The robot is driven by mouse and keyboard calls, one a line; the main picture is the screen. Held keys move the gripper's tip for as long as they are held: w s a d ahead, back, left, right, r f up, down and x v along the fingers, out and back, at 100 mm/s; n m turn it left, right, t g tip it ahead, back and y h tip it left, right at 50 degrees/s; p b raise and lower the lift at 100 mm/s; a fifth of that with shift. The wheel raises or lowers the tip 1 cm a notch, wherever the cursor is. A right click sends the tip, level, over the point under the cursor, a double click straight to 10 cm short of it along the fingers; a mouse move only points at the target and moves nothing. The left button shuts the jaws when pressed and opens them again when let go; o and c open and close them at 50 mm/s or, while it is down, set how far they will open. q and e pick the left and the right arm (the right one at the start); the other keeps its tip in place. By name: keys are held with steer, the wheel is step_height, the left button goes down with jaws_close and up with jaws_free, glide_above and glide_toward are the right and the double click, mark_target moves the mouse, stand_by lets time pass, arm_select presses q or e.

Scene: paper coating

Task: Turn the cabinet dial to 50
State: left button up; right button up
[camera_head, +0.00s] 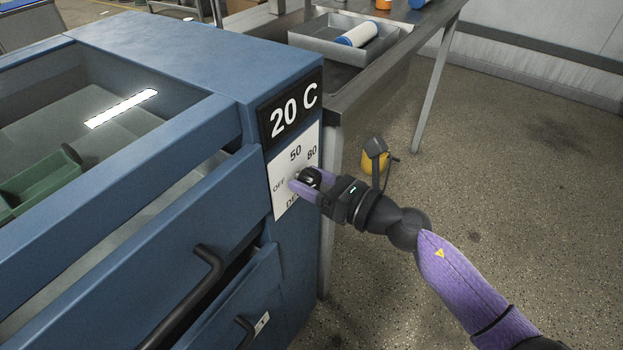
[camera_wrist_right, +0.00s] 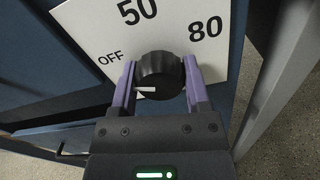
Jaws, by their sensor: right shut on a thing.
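The black cabinet dial (camera_head: 311,177) sits on a white label plate (camera_head: 281,206) on the side of the blue cabinet (camera_head: 160,58). My right gripper (camera_head: 306,183) is shut on the dial, one purple finger on each side. In the right wrist view the dial (camera_wrist_right: 160,75) stands between the fingers of the gripper (camera_wrist_right: 158,85). Its white pointer mark faces left and slightly down, below OFF. My left gripper is not in view.
A black drawer handle (camera_head: 207,265) sticks out of the cabinet front below left of the dial. A metal table (camera_head: 375,75) with a grey tray (camera_head: 315,36) stands behind. The floor to the right is mostly clear.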

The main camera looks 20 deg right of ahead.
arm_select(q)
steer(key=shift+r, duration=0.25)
arm_select(e)
steer(key=shift+r+m, duration=0.1)
steer(key=shift+m, duration=0.2)
steer(key=shift+m+p, duration=0.8)
steer(key=shift+m, duration=0.2)
steer(key=m+p, duration=0.2)
steer(key=m, duration=0.2)
steer(key=shift+r+m, duration=0.1)
steer(key=shift+m, duration=0.2)
steer(key=m+p, duration=0.1)
steer(key=m, duration=0.1)
steer(key=shift+m+p, duration=0.3)
steer(key=m+p, duration=0.1)
steer(key=m, duration=0.2)
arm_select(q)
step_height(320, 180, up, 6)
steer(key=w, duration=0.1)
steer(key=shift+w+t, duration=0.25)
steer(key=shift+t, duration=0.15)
arm_select(e)
steer(key=shift+m, duration=0.3)
arm_select(q)
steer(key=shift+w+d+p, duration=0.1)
steer(key=shift+p, duration=0.2)
arm_select(e)
steer(key=shift+f, duration=0.2)
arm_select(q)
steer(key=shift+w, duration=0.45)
